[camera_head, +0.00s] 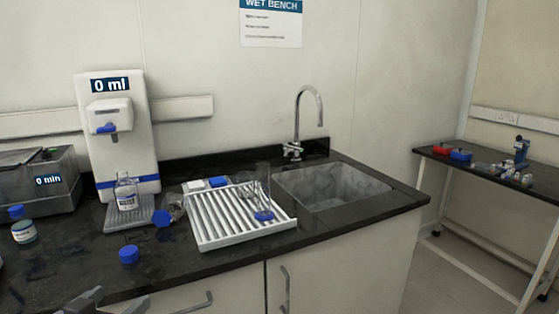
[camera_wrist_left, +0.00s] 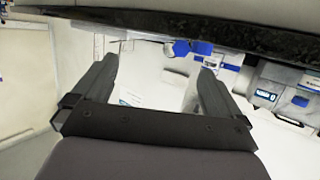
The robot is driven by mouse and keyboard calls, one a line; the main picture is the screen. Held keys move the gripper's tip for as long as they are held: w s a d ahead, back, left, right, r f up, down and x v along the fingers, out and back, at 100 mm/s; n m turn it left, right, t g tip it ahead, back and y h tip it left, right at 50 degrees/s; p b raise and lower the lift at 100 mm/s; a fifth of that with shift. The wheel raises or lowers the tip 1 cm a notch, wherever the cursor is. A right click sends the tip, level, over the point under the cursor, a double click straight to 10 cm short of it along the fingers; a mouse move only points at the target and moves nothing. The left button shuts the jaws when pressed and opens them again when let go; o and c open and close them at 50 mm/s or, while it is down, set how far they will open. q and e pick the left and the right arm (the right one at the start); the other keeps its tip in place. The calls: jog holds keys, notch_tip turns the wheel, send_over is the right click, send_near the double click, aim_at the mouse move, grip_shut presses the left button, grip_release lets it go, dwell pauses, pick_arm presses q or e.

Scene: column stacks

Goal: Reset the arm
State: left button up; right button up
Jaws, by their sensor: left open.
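My left gripper (camera_head: 112,303) shows at the bottom left edge of the head view, in front of the black bench's (camera_head: 60,285) front edge. In the left wrist view the two dark fingers of the left gripper (camera_wrist_left: 160,62) are spread apart with nothing between them. The black bench edge (camera_wrist_left: 190,22) crosses the top of that view, apart from the fingers. Most of the left arm is outside the head view. My right gripper is in neither view.
A blue cap (camera_head: 129,254) and a blue-capped bottle (camera_head: 23,226) are on the bench near the gripper. Behind are a dispenser (camera_head: 135,150) with a glass bottle (camera_head: 126,192), a white drying rack (camera_head: 215,238) and a sink (camera_head: 330,190). Cabinet fronts (camera_head: 340,268) lie below.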

pick_arm(q)
jog(key=s+d+f+g, duration=0.2)
jog(key=s+d+f, duration=0.3)
jog(key=s+f, duration=0.5)
jog(key=s+d+f+g, duration=0.2)
jog(key=s+d+f, duration=0.3)
jog(key=s+f, duration=0.5)
notch_tip(320, 180, down, 3)
jog(key=shift+d+r+m, duration=0.1)
jog(key=shift+d+m, duration=0.1)
jog(key=shift+m, duration=0.1)
